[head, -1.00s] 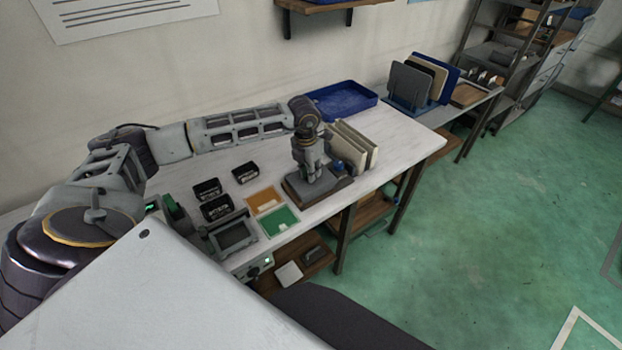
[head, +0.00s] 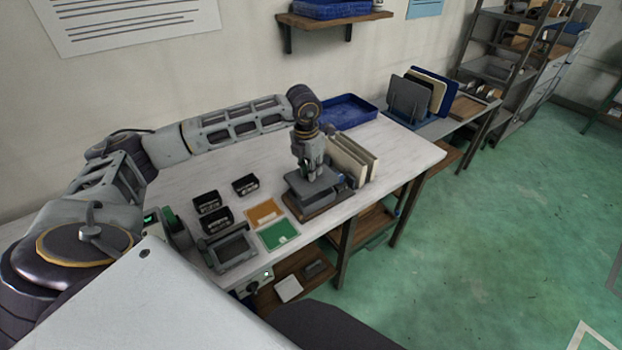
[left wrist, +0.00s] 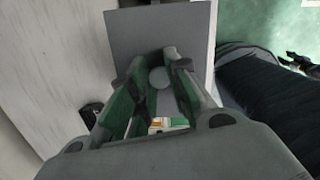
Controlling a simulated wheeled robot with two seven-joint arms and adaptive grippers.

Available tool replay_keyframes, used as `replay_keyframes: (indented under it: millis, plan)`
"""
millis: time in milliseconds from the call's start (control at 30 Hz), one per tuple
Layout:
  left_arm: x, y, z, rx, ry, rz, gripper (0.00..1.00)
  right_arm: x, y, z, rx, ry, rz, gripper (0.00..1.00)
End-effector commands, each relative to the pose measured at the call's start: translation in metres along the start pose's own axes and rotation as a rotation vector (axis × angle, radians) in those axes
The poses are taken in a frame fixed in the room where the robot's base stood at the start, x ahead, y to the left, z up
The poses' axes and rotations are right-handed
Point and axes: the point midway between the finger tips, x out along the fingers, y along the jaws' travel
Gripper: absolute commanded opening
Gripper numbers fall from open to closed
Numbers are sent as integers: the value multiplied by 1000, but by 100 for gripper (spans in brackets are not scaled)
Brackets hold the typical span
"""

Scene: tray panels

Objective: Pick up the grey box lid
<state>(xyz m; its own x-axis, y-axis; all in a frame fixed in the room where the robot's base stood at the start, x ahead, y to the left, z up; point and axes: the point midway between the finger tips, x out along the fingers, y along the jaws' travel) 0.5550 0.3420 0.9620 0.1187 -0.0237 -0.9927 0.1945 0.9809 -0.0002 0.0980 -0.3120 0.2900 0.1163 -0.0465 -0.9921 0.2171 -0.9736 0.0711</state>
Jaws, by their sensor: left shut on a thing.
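The grey box lid (head: 296,184) is a flat square plate with a round knob, seen near the right end of the white workbench. My left gripper (head: 314,172) points down and is shut on the lid's knob. The left wrist view shows the knob between the fingers (left wrist: 159,76) and the grey plate (left wrist: 182,22) beyond them. The lid appears slightly raised above a brown board (head: 318,214); what lies directly under it is mostly hidden. My right gripper is out of view.
Upright cream panels (head: 352,160) stand close to the right of the lid. A blue tray (head: 349,109) lies behind. Black bins (head: 207,202), an orange mat (head: 264,214) and a green mat (head: 278,235) lie to the left. The bench's middle back is clear.

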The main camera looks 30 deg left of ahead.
Motion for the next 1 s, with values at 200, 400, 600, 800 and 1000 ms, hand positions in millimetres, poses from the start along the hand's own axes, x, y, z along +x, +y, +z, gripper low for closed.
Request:
replay_keyframes:
  millis: [200, 400, 600, 800, 1000]
  plan:
    - [-27, 0, 3, 1, -1, 0, 0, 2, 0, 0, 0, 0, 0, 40]
    - [-36, 0, 4, 1, 0, 0, 0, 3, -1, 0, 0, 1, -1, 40]
    - [-37, 0, 4, 1, 0, 0, 0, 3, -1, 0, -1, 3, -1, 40]
    - [-37, 0, 4, 1, 0, 0, 0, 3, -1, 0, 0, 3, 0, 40]
    - [-38, 0, 4, 1, 0, 0, 0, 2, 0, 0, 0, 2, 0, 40]
